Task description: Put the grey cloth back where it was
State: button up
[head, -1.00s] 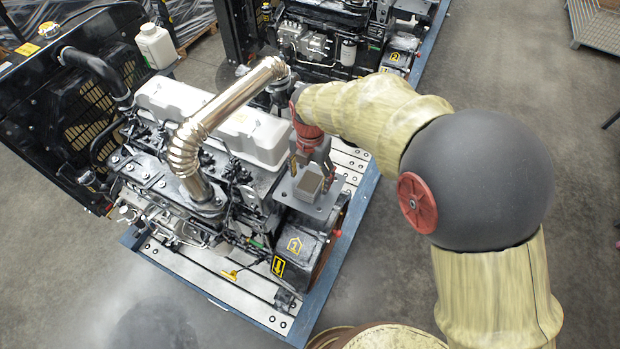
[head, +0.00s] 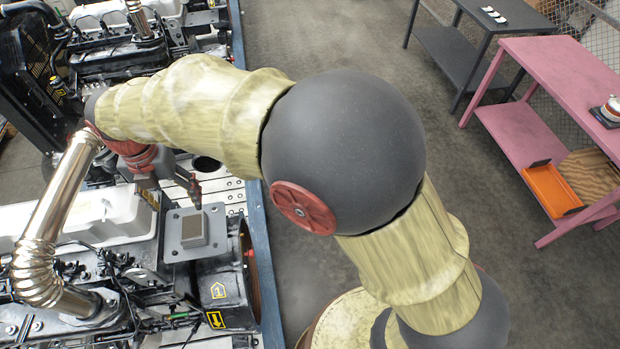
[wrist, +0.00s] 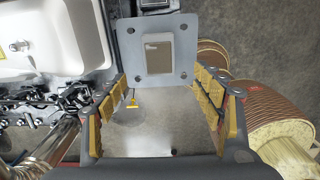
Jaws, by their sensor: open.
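A small grey-brown block-like item (head: 194,230) with pale sides lies on a flat grey metal plate (head: 178,249) at the engine's end. It also shows in the wrist view (wrist: 158,53), with a small printed mark on top. I cannot tell whether it is the folded grey cloth; no other grey cloth is clear. My gripper (head: 172,190) is open and empty, above and behind the block in the head view. In the wrist view its yellow-padded fingers (wrist: 160,82) stand wide apart, and the block lies beyond their tips, untouched.
The engine's silver pipe (head: 52,215) and white cover (head: 105,215) stand left of the plate. A pink table (head: 560,75) at right has an orange tray (head: 551,190) on its lower shelf. A dark table (head: 470,55) stands behind it. Open floor lies between.

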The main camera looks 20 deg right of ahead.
jog(key=s+d+r+m+t, duration=0.1)
jog(key=d+r+m, duration=0.3)
jog(key=d+m, duration=0.3)
jog(key=s+d+r+m+t+y, duration=0.1)
jog(key=d+r+m, duration=0.2)
jog(key=d+m, duration=0.35)
jog(key=s+d+r+m+t, duration=0.1)
jog(key=d+r+m, duration=0.3)
jog(key=d, duration=0.5)
jog(key=s+d+m+t+h, duration=0.1)
jog(key=s+d+m+t, duration=0.1)
jog(key=s+d+m, duration=1)
jog(key=d+m, duration=0.2)
jog(key=m, duration=0.3)
jog(key=shift+d+f+t, duration=0.15)
jog(key=shift+d+t, duration=0.1)
jog(key=shift+t, duration=0.05)
notch_tip(320, 180, down, 18)
jog(key=b, duration=1.8)
jog(key=shift+f, duration=0.2)
jog(key=shift+c, duration=0.3)
